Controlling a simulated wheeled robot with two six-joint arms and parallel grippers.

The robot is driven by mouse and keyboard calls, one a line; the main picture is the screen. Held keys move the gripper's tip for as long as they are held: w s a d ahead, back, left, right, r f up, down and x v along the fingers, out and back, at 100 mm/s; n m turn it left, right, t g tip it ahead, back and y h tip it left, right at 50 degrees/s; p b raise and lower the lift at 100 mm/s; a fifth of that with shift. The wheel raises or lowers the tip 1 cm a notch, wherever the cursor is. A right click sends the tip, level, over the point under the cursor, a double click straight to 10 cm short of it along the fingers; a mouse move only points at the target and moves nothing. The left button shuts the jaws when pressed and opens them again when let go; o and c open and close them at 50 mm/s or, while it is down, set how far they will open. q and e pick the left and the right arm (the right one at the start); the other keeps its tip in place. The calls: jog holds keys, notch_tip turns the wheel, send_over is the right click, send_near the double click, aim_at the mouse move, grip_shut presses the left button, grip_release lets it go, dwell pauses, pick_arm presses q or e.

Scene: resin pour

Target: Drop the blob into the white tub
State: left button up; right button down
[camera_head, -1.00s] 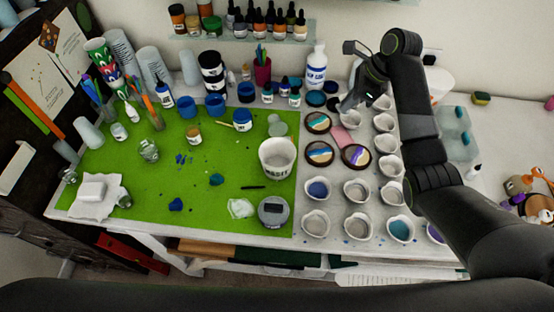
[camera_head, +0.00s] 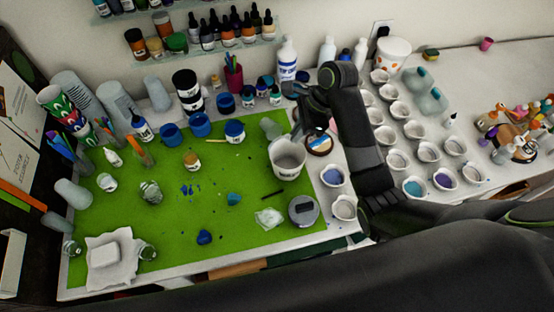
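A dark blue blob (camera_head: 205,237) lies on the green mat (camera_head: 120,225), near its front edge. A smaller teal blob (camera_head: 233,199) lies behind it to the right; I cannot tell which one the task means. A white tub (camera_head: 287,160) with dark lettering stands upright at the mat's right side, its mouth open upward. My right gripper (camera_head: 296,108) is above and behind the tub. Its fingers look spread, with nothing seen between them. My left gripper is out of the picture.
A grey round device (camera_head: 303,210) and crumpled clear film (camera_head: 268,217) lie in front of the tub. Several small white cups stand right of my arm. Paint jars (camera_head: 200,124) line the mat's back. A white block (camera_head: 104,253) on paper sits front left.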

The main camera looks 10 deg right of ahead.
jog(key=shift+f, duration=0.4)
jog(key=f, duration=0.3)
jog(key=shift+d, duration=0.2)
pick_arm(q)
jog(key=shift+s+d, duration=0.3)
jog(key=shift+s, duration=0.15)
pick_arm(e)
jog(key=shift+d+x, duration=0.25)
jog(key=shift+x, duration=0.8)
jog(key=c, duration=1.5)
grip_release()
jog(key=shift+c, duration=0.2)
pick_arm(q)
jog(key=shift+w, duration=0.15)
